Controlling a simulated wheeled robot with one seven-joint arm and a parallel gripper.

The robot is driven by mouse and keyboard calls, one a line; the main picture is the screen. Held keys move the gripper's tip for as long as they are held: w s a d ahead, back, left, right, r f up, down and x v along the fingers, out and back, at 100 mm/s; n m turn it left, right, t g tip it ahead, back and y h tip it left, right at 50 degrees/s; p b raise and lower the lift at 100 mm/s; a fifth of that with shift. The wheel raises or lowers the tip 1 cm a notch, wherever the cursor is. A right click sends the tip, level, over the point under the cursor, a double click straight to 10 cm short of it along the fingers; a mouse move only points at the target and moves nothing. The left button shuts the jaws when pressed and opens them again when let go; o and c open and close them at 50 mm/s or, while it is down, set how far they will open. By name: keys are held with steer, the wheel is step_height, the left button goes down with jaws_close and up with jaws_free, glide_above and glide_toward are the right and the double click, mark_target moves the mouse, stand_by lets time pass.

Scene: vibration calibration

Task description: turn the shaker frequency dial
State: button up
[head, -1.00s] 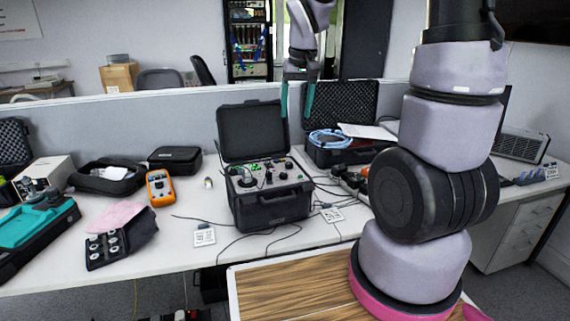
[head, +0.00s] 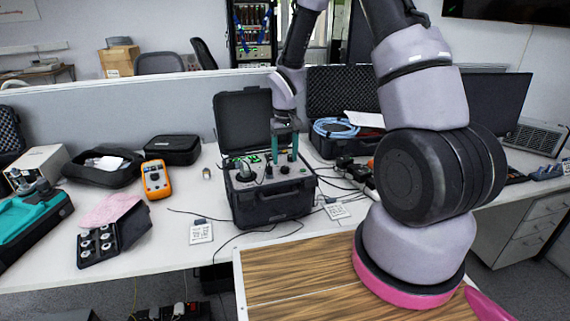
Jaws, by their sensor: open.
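The shaker unit is a black open case (head: 272,206) on the white table, its lid (head: 242,120) raised at the back. Its top panel carries knobs and small green parts. A black round knob (head: 245,174) shows at the panel's left; I cannot tell whether it is the frequency dial. My gripper (head: 284,160) points down over the panel's middle and right, its two teal fingers apart with nothing seen between them. The fingertips are at or just above the panel; contact is not clear. The fingers hide part of the panel.
A second open case (head: 345,105) with a coiled blue cable (head: 333,128) stands behind right. An orange multimeter (head: 156,180), a black pouch (head: 174,149) and a case of round sensors (head: 98,243) lie left. Cables run around the shaker unit. A grey partition (head: 110,112) stands behind.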

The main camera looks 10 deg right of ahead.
mark_target(285, 167)
steer(key=shift+f, duration=1.65)
jaws_close()
steer(key=shift+n, duration=0.3)
steer(key=n, duration=0.4)
steer(key=shift+n, duration=2.5)
